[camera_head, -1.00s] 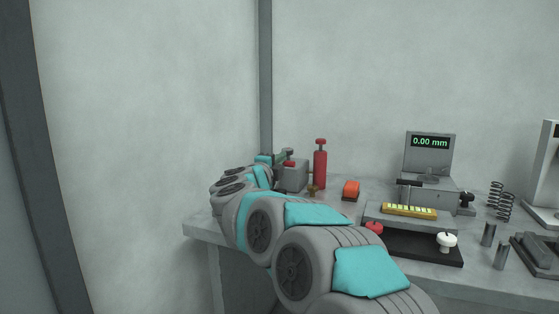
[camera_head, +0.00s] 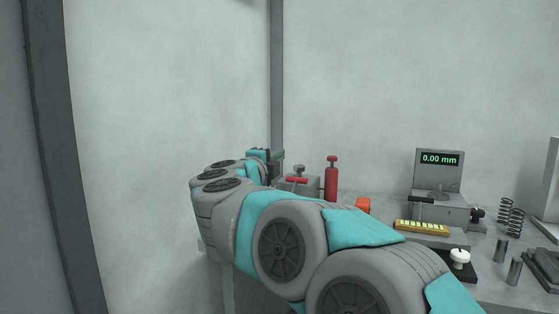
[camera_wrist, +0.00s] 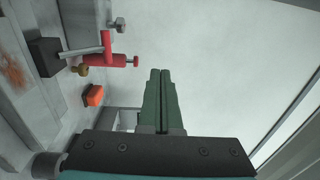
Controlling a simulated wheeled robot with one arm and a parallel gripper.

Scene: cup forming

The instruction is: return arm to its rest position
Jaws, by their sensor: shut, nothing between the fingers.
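My arm stretches from the lower right of the head view toward the left end of the bench. My gripper (camera_head: 277,155) shows small at the arm's far end, near the dark corner post. In the wrist view my gripper's green fingers (camera_wrist: 161,74) lie side by side, shut and empty. They touch none of the bench items there and have pale wall behind them. Part of the bench (camera_head: 497,290) is hidden behind my arm.
A red cylinder (camera_head: 331,180) stands close right of my gripper, beside a grey block with a red part (camera_head: 297,180). An orange block (camera_head: 363,205), a yellow strip (camera_head: 421,228), a 0.00 mm display (camera_head: 440,158) and a spring (camera_head: 510,217) are farther right. The wall on the left is bare.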

